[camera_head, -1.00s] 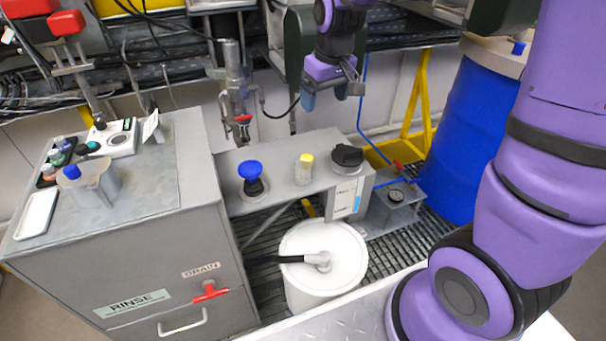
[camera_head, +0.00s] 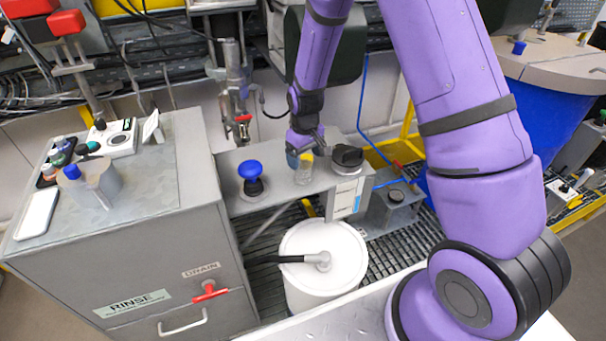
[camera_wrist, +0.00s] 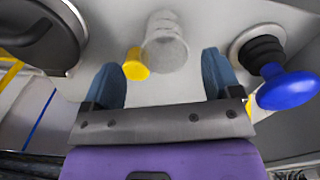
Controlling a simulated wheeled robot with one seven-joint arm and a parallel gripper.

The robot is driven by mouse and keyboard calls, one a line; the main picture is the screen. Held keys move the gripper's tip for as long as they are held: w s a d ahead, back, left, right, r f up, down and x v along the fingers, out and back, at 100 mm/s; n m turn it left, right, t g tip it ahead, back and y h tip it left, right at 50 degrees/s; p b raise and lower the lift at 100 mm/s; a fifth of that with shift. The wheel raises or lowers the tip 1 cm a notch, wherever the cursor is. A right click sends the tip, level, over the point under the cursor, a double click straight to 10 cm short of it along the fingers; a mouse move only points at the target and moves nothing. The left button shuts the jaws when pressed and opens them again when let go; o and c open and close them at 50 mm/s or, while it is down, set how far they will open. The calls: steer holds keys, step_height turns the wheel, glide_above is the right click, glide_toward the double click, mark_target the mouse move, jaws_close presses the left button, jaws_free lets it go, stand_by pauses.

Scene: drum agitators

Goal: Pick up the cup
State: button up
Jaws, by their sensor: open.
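A small clear, greyish cup (camera_head: 304,173) stands on the grey shelf (camera_head: 275,187), with a small yellow piece (camera_head: 307,158) at its top or just behind it. In the wrist view the cup (camera_wrist: 166,42) lies past my fingertips, between their lines, and the yellow piece (camera_wrist: 135,65) is to its lower left. I cannot tell whether the two are joined. My gripper (camera_head: 304,156) is over the shelf, close to the cup. In the wrist view my gripper (camera_wrist: 160,72) is open, with nothing between its blue fingers.
A blue mushroom knob (camera_head: 250,172) is left of the cup, and it shows at the right of the wrist view (camera_wrist: 288,90). A black round knob (camera_head: 347,157) is to the cup's right. A white lidded drum (camera_head: 325,262) stands below. A grey rinse cabinet (camera_head: 150,250) is at left.

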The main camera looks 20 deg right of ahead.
mark_target(304, 174)
steer(key=shift+s+a+f, duration=0.1)
steer(key=shift+f, duration=1.7)
steer(key=shift+s+a+f, duration=0.1)
steer(key=shift+f, duration=1.7)
steer(key=c, duration=1)
steer(key=shift+r, duration=0.2)
steer(key=shift+r, duration=0.6)
step_height(304, 174, up, 2)
steer(key=s+r, duration=0.2)
steer(key=s, duration=1.4)
steer(key=w+d+f+m, duration=0.1)
steer(key=w, duration=0.4)
steer(key=w+d+m, duration=0.1)
steer(key=w+d, duration=0.1)
steer(key=w, duration=0.4)
steer(key=w+d+f+m, duration=0.1)
steer(key=w, duration=0.5)
steer(key=shift+d+f, duration=0.15)
steer(key=shift+f, duration=0.15)
steer(key=shift+w+d+m, duration=0.3)
steer(key=shift+w, duration=0.25)
